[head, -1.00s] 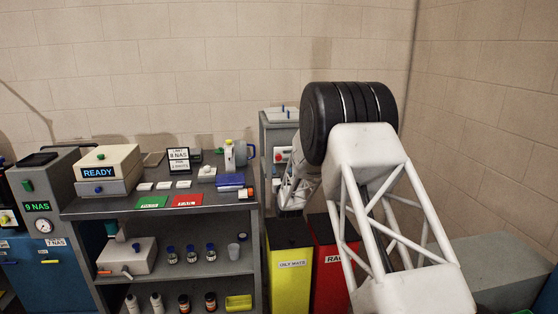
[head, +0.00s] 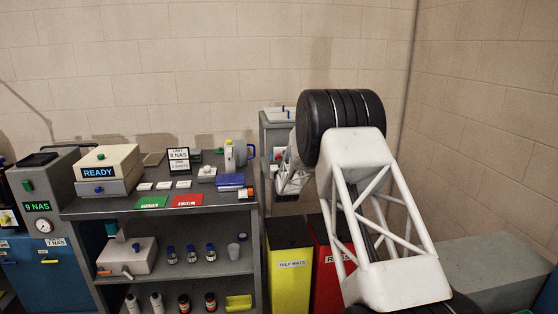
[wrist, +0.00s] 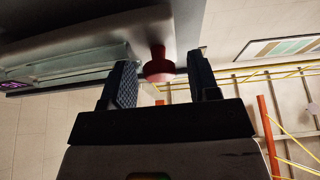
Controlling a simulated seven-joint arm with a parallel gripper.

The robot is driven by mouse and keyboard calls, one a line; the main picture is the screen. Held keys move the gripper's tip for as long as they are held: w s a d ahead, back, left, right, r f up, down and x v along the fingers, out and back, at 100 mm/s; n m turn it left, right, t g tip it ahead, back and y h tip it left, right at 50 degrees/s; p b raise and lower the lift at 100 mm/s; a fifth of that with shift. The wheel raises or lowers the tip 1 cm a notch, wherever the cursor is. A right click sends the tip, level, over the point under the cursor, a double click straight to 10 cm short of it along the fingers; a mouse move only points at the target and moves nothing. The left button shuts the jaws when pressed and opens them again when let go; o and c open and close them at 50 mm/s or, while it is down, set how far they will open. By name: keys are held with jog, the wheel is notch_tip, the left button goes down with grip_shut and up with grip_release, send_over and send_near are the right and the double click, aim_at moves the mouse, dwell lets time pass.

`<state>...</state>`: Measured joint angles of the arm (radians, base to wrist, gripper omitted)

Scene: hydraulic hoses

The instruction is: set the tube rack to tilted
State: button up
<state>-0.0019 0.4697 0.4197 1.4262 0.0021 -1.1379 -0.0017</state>
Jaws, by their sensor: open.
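No tube rack can be made out for certain in either view. My gripper (wrist: 160,80) is open in the wrist view, with its two dark ridged fingers apart. A red knob (wrist: 158,68) on a short stem shows between the fingertips; I cannot tell whether it touches them. The knob hangs from a grey surface (wrist: 185,25) at the top of the wrist view. In the head view my arm hides the gripper's fingers, near a grey stand (head: 275,130) with a white item (head: 279,113) on top.
A grey bench (head: 120,210) holds a READY box (head: 107,163), a green card (head: 152,202), a red card (head: 188,201) and a blue block (head: 230,180). Bottles stand on its shelves. A yellow bin (head: 290,270) and a red bin (head: 325,265) stand below my arm.

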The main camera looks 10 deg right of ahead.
aim_at(282, 149)
grip_shut()
dwell(0.3)
jog(key=shift+d+r+m+h, duration=0.1)
jog(key=shift+r+m+h, duration=0.45)
jog(key=shift+m, duration=0.45)
jog(key=shift+r+m+h, duration=0.4)
jog(key=shift+m+h, duration=0.25)
jog(key=shift+m, duration=0.35)
jog(key=shift+d+r+m+g+h, duration=0.25)
jog(key=shift+r+m+h, duration=0.35)
jog(key=shift+m, duration=0.6)
jog(key=shift+d+r+m+g+h, duration=0.25)
jog(key=shift+r+m+h, duration=0.3)
jog(key=shift+m, duration=0.65)
grip_release()
